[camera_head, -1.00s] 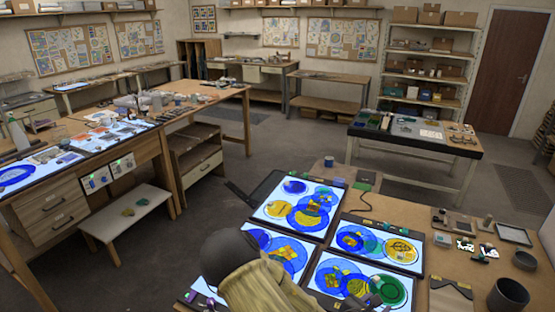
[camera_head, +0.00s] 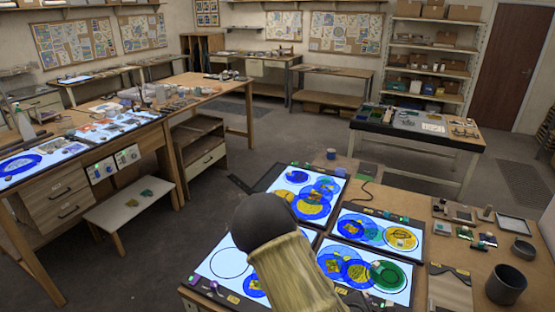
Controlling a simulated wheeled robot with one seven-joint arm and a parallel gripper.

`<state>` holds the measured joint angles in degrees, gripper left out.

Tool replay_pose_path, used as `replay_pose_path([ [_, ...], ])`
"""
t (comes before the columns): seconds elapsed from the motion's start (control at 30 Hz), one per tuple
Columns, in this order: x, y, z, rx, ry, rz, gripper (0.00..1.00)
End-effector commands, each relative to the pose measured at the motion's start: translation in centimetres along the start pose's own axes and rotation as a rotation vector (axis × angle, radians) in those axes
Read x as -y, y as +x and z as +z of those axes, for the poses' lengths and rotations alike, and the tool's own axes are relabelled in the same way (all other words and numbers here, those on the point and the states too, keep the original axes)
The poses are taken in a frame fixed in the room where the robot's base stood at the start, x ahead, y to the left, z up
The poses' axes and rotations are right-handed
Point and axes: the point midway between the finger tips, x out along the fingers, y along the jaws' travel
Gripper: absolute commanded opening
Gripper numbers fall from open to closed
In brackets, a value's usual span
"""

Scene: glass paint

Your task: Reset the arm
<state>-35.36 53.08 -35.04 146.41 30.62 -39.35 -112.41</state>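My arm shows at the bottom middle in the head camera view: a dark rounded part (camera_head: 264,218) with a tan section (camera_head: 292,272) running down to the bottom edge. I cannot make out my gripper's fingers. The arm covers part of a group of bright light panels on the wooden table. The rear left panel (camera_head: 276,181), rear right panel (camera_head: 346,215) and front right panel carry blue, yellow and green round glass designs. The front left panel (camera_head: 228,263) shows a black circle outline and a blue piece, and is partly hidden by the arm.
Small tools, a framed plate (camera_head: 513,223) and a dark cup (camera_head: 506,285) stand on the table's right side. A low white bench (camera_head: 118,213) and long worktables are at left. A dark-topped table (camera_head: 420,138) stands behind. Grey floor lies open between them.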

Motion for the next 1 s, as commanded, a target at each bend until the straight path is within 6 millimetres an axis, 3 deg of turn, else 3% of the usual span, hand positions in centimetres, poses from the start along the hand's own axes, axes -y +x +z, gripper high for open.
replay_pose_path([
  [0.27,0.7,-1.4,-4.1,-0.247,0.503,-0.156,0.41],
  [0.5,0.3,-4.9,-6.1,-0.420,0.958,-0.360,0.41],
  [0.7,0.1,-8.2,-6.0,-0.484,1.272,-0.532,0.41],
  [1.0,1.4,-12.7,-3.5,-0.420,1.661,-0.741,0.41],
])
